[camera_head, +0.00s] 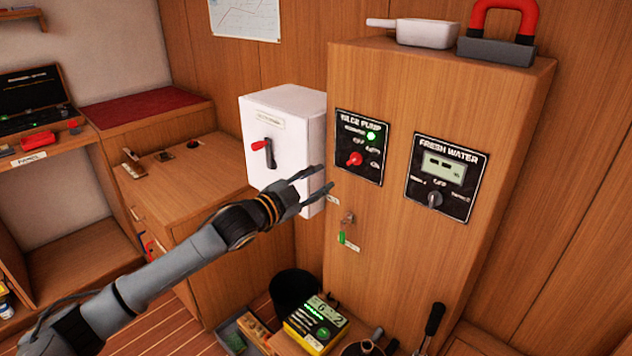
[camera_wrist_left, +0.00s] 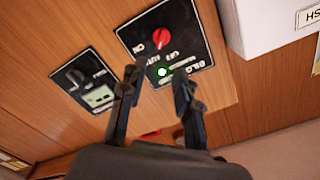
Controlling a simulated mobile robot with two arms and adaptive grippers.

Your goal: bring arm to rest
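My left gripper (camera_head: 318,187) is raised in front of the wooden cabinet (camera_head: 400,90), at the lower left of the bilge pump panel (camera_head: 362,145). Its two fingers are spread with nothing between them. In the left wrist view the open fingers (camera_wrist_left: 158,88) point toward the bilge pump panel (camera_wrist_left: 170,45), with its red knob and lit green lamp. The fingers look apart from the panel, though the exact gap cannot be told. My left arm (camera_head: 170,275) reaches up from the lower left. My right gripper is in neither view.
A white box (camera_head: 290,110) with a red-tipped lever is on the wall just left of the cabinet. A fresh water panel (camera_head: 445,175) is to the right. A black bucket (camera_head: 293,290) and a yellow box (camera_head: 316,325) stand low down.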

